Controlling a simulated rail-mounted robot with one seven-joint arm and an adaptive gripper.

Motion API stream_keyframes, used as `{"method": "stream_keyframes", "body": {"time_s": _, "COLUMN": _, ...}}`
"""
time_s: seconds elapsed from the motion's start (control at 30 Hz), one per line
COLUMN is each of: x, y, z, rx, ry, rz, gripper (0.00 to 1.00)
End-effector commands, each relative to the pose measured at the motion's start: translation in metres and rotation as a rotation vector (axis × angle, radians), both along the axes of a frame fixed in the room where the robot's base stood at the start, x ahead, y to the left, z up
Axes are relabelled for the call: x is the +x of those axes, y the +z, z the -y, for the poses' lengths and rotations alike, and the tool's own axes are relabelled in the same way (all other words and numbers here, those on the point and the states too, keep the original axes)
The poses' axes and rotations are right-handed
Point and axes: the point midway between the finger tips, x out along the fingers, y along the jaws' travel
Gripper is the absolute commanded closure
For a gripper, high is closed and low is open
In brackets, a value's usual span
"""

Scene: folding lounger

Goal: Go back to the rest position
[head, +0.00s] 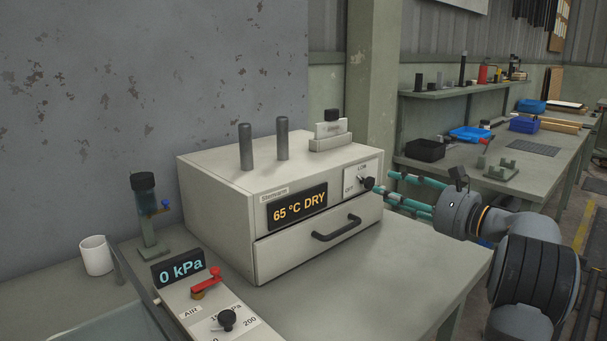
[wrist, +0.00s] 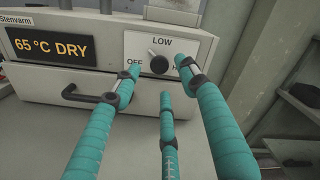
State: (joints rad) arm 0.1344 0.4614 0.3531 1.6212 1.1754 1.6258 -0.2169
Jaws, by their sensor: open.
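The dial panel (wrist: 133,45) reads OFF and LOW; a third label at right is mostly hidden by a finger. The display (head: 297,206) reads 65 °C DRY. The drawer below (head: 318,238) looks shut, with a dark handle (head: 337,229).
Two grey cylinders (head: 245,147) and a small block with a black knob (head: 331,130) stand on the unit. A side bench (head: 540,170) holds trays.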

Motion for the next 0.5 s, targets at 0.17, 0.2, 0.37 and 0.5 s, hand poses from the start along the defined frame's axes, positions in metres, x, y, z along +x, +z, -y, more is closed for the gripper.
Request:
{"method": "stream_keyframes", "body": {"time_s": 0.17, "x": 0.029, "y": 0.000, "z": -0.030, "rx": 0.001, "ry": 0.006, "rz": 0.001, "gripper": 0.57}}
{"method": "stream_keyframes", "body": {"time_s": 0.2, "x": 0.031, "y": 0.006, "z": -0.029, "rx": 0.021, "ry": 0.000, "rz": -0.020, "gripper": 0.57}}
{"method": "stream_keyframes", "body": {"time_s": 0.37, "x": 0.030, "y": 0.009, "z": -0.028, "rx": 0.144, "ry": 0.001, "rz": -0.134, "gripper": 0.57}}
{"method": "stream_keyframes", "body": {"time_s": 0.5, "x": 0.030, "y": 0.009, "z": -0.029, "rx": 0.246, "ry": 0.001, "rz": -0.230, "gripper": 0.57}}
